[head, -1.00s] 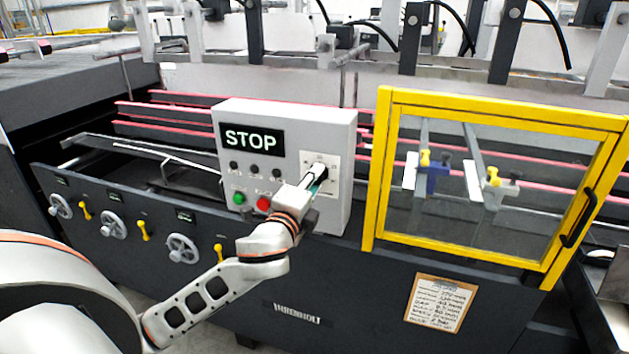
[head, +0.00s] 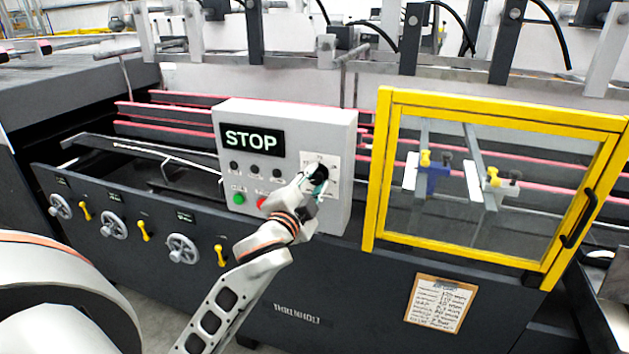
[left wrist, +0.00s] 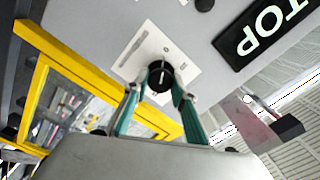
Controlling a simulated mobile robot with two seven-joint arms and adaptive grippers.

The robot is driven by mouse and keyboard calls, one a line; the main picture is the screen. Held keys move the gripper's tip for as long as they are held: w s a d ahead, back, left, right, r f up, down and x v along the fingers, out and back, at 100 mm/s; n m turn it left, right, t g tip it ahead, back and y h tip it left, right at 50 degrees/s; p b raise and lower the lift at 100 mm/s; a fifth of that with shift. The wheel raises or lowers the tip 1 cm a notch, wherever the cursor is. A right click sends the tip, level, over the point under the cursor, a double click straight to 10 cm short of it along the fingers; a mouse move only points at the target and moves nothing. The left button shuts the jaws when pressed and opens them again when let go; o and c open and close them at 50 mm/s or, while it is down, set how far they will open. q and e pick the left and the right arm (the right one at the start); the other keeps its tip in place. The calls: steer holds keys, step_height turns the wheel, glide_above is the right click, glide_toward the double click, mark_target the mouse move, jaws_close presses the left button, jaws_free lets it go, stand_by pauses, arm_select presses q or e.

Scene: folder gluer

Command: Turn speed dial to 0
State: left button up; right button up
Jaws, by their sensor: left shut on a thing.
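The black speed dial (head: 318,175) sits on a white plate (head: 333,162) at the right of the grey control box (head: 347,135). In the left wrist view the dial (left wrist: 160,77) shows a pale pointer line on its face. My left gripper (head: 316,181) is at the dial, and its teal fingers in the left wrist view (left wrist: 160,88) are shut on it from two sides. The scale marks are too small to read. The box's display (head: 252,139) reads STOP. My right gripper is not in view.
A green button (head: 239,198) and a red button (head: 262,202) are on the box, left of my gripper. A yellow-framed guard door (head: 384,165) stands to the right. Handwheels (head: 183,249) and yellow levers (head: 221,255) line the front panel.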

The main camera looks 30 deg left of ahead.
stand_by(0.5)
arm_select(q)
steer(key=o, duration=1.1)
steer(key=v, duration=0.7)
steer(key=shift+s, duration=0.3)
